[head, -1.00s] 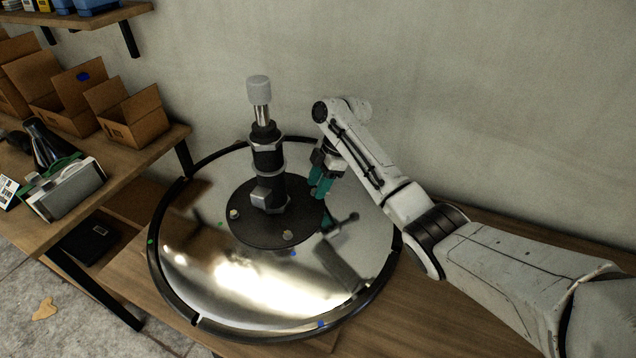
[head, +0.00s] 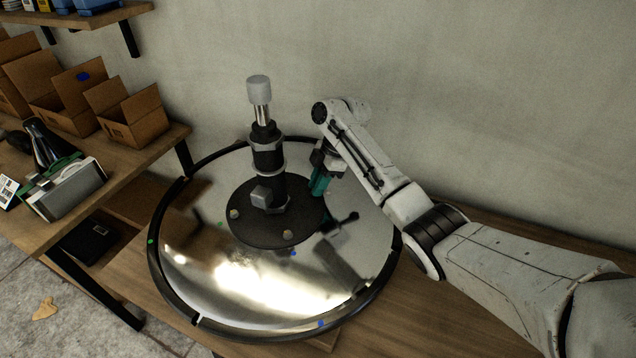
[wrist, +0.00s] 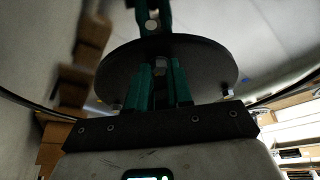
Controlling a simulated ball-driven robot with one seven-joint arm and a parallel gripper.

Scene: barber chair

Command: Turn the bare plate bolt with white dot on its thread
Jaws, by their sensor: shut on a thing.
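The black round plate (head: 262,235) lies around the foot of the column in the middle of the polished disc. My gripper (head: 319,186), with teal fingers, is at the plate's right edge. In the wrist view my gripper (wrist: 162,72) is shut on a plate bolt (wrist: 160,66), whose hex end shows between the fingertips. The head view hides this bolt, and I cannot make out its thread or a white dot there. Two other plate bolts stand apart from the gripper, one at the left (head: 234,213) and one at the front (head: 287,234).
The column (head: 268,160) rises beside my gripper, with a grey cap on top. The polished disc (head: 235,290) has a dark rim and mirrors my gripper. A wooden bench with boxes (head: 135,118) stands at left. The wall is behind.

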